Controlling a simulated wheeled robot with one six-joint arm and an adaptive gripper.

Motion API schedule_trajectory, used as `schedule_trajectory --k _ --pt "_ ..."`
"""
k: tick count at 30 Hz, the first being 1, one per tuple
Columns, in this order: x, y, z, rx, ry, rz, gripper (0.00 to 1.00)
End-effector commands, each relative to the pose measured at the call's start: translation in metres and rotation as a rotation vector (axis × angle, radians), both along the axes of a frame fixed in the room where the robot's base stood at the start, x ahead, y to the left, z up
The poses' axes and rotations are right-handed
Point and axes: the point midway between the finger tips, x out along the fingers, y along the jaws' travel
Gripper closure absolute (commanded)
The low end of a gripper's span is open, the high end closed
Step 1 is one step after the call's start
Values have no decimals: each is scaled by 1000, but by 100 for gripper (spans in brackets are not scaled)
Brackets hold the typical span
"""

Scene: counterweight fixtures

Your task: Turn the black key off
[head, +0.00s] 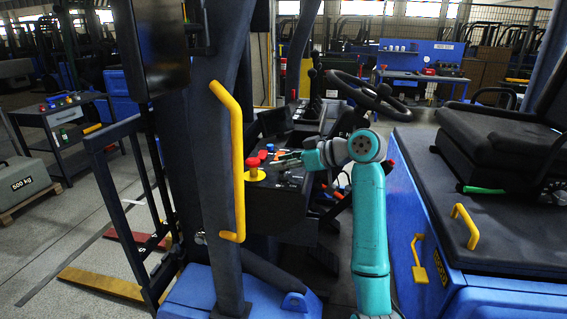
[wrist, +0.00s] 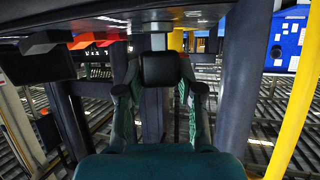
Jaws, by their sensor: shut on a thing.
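The black key (wrist: 161,68) shows in the wrist view as a dark block with rounded corners, in front of a light grey stem that runs up to the console's edge. My gripper (wrist: 160,80) has one finger on each side of the key and is shut on it. In the head view my gripper (head: 284,158) reaches left from the teal arm to the dark console (head: 268,202) of the forklift. The key itself is too small and too covered to make out there.
A red knob on a yellow base (head: 254,172) stands just left of my gripper. A yellow grab handle (head: 238,160) on the dark post is further left. The steering wheel (head: 372,94) is behind, and the seat (head: 500,140) is at right.

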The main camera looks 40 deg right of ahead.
Motion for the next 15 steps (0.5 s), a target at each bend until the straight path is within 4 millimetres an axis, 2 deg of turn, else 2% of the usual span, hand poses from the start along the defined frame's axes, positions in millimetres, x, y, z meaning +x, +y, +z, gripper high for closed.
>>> schedule_trajectory --k 12,13,15 --pt "0 0 0 -1 1 10 98" --pt "0 0 0 -1 1 10 59" --pt "0 0 0 -1 1 10 41"
